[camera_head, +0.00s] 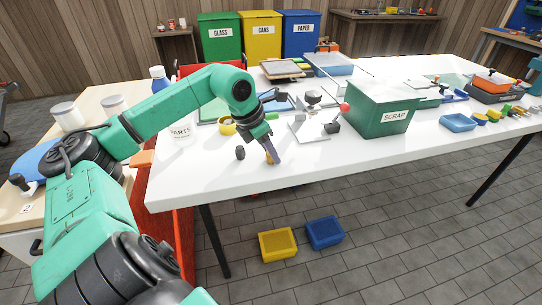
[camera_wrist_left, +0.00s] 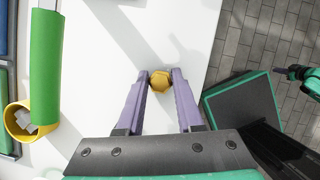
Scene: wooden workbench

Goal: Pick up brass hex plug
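The brass hex plug (camera_wrist_left: 160,80) is a small gold six-sided piece between the fingertips in the left wrist view. In the head view it shows as a small yellowish spot (camera_head: 269,160) at the bottom of the fingers, low at the white table's near edge. My left gripper (camera_head: 271,156) points down at it with purple fingers. In the wrist view the fingers (camera_wrist_left: 161,78) lie against both sides of the plug with no clear gap. I cannot tell whether the plug is clear of the tabletop.
A dark knob-like piece (camera_head: 240,153) stands left of the gripper. A yellow cup (camera_wrist_left: 17,119) holds grey pieces. A white PARTS container (camera_head: 181,132) is at the left, the green SCRAP bin (camera_head: 379,112) at the right. The table's near edge is close to the plug.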

